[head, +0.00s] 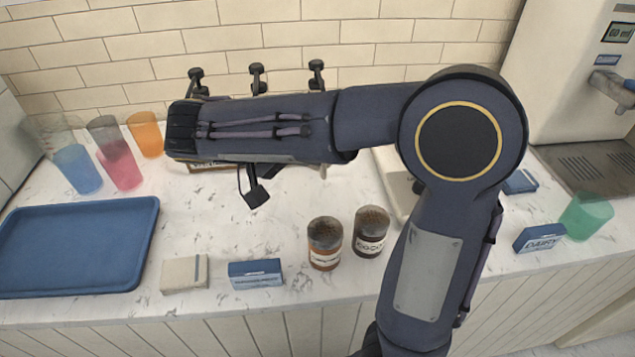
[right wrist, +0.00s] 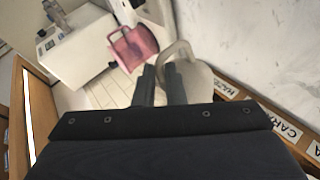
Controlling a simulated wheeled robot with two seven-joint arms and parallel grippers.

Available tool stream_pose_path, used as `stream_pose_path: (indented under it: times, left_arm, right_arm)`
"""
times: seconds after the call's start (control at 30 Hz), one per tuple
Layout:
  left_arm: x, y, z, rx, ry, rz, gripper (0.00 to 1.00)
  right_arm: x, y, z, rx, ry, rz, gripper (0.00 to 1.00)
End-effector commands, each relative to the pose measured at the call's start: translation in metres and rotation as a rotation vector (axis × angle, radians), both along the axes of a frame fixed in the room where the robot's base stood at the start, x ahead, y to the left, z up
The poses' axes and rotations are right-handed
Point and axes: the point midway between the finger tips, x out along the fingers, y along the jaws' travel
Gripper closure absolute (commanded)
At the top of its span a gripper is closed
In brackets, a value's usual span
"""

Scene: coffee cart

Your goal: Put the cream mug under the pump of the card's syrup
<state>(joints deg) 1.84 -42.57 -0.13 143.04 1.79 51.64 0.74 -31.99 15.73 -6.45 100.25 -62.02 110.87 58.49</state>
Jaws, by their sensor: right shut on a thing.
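In the right wrist view my right gripper (right wrist: 160,72) is shut on the handle of the cream mug (right wrist: 198,82). The mug is partly hidden behind the fingers and hand. Beside it runs a wooden rack edge (right wrist: 233,93) with white name labels, one starting "HAZ" and one "CARA". In the head view my right arm reaches left across the counter and hides the mug and most of the syrup rack. Three black pump heads (head: 257,70) stick up behind the arm. I cannot make out which syrup the card names. My left gripper is not in view.
A blue tray (head: 75,245) and several coloured cups (head: 120,165) are at the left. Two brown jars (head: 325,245), a blue box (head: 255,273) and a cream box (head: 185,274) stand near the front edge. A green cup (head: 586,215) and dairy box (head: 540,237) are at the right.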

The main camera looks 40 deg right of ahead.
Motion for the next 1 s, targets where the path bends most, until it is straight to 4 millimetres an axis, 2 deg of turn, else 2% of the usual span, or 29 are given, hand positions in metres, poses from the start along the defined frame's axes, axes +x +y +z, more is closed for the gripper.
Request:
stream_pose_path:
  times: [0.1,0.23,0.47,0.7,1.0]
  left_arm:
    - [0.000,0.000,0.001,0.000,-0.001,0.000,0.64]
    - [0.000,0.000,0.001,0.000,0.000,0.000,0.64]
    - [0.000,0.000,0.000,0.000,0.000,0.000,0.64]
    - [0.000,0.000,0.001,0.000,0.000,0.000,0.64]
    - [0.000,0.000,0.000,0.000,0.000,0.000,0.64]
  right_arm:
    - [0.012,-0.014,-0.021,-0.004,0.003,-0.003,1.00]
    - [0.021,-0.024,-0.038,-0.002,0.002,-0.001,1.00]
    - [0.029,-0.031,-0.051,-0.001,0.001,0.001,1.00]
    - [0.031,-0.034,-0.083,-0.001,0.002,0.002,1.00]
    - [0.031,-0.034,-0.087,-0.001,-0.001,0.000,1.00]
